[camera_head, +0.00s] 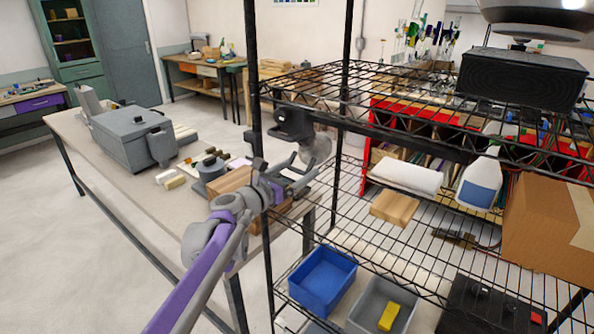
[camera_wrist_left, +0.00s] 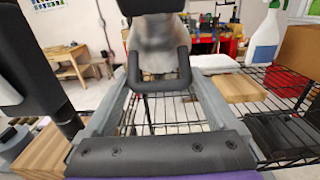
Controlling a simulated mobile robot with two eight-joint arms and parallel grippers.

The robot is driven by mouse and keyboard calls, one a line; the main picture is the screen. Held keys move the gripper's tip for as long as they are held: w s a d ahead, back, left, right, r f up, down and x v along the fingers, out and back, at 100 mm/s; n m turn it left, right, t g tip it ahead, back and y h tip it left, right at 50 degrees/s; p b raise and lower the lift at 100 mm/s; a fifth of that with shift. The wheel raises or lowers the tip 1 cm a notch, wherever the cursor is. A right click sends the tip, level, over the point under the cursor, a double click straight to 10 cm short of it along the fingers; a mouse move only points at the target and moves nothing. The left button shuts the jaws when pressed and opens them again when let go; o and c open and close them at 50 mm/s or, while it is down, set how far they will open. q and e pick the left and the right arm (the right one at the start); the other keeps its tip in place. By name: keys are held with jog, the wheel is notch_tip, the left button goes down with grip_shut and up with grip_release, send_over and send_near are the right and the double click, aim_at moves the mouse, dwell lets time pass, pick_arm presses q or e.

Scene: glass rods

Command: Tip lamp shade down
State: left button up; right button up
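The lamp (camera_head: 293,122) is a dark grey fitting at the post of the black wire rack. Its pale, translucent-looking shade (camera_head: 315,150) hangs at its right side. In the left wrist view the shade (camera_wrist_left: 156,42) stands beyond the fingertips, below a dark housing (camera_wrist_left: 152,5). My left gripper (camera_head: 302,170) is open, just below the shade, with its fingers pointing up toward it. In the left wrist view its two fingers (camera_wrist_left: 157,72) are spread with nothing held between them. I cannot tell whether a fingertip touches the shade. My right gripper is not in view.
The rack post (camera_head: 254,110) stands close beside my left gripper. The rack holds a wooden block (camera_head: 395,207), a spray bottle (camera_head: 480,182), a cardboard box (camera_head: 552,228) and a blue bin (camera_head: 322,280).

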pick_arm(q)
grip_shut()
